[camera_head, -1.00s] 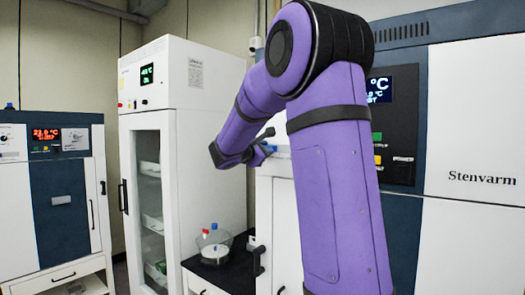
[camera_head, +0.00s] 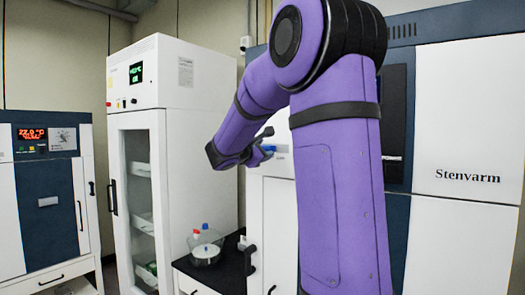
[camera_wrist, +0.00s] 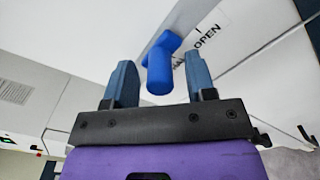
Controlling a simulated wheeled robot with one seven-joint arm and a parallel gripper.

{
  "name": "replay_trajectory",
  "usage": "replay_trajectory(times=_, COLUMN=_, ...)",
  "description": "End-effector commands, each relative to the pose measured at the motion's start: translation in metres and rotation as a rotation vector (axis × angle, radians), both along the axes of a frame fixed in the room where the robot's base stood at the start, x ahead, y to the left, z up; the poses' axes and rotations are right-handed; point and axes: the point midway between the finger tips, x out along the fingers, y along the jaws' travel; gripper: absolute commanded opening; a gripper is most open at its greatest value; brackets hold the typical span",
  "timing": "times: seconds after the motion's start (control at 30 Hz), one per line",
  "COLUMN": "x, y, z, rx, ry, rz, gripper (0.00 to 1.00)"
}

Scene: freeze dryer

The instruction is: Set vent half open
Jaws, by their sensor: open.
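The vent handle, a blue lever with a round knob (camera_wrist: 158,78), shows in the wrist view. Its bar runs up and to the right along a white surface. Beside it is a white label (camera_wrist: 205,40) reading "OPEN", with what looks like "HALF" partly covered by the lever. My gripper (camera_wrist: 160,82) is open, with one blue-grey finger on each side of the knob and a gap on both sides. I cannot tell how deep the knob sits between the fingers. In the head view, my gripper (camera_head: 258,153) is small and its fingers are hard to make out.
A tall white cabinet (camera_head: 190,75) with a glass door stands left of my arm. A dark worktop (camera_head: 225,268) holds a clear vessel (camera_head: 206,245) with red and blue caps. A white Stenvarm unit (camera_head: 465,120) is at the right. An oven-like unit (camera_head: 45,200) stands far left.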

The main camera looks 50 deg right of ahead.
Motion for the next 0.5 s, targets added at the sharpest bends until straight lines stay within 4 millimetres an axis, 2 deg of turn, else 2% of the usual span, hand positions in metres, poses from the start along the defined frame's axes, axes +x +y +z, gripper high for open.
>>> replay_trajectory(times=0.5, x=-0.006, y=0.085, z=0.000, rx=-0.001, ry=-0.001, rz=0.004, gripper=0.51)
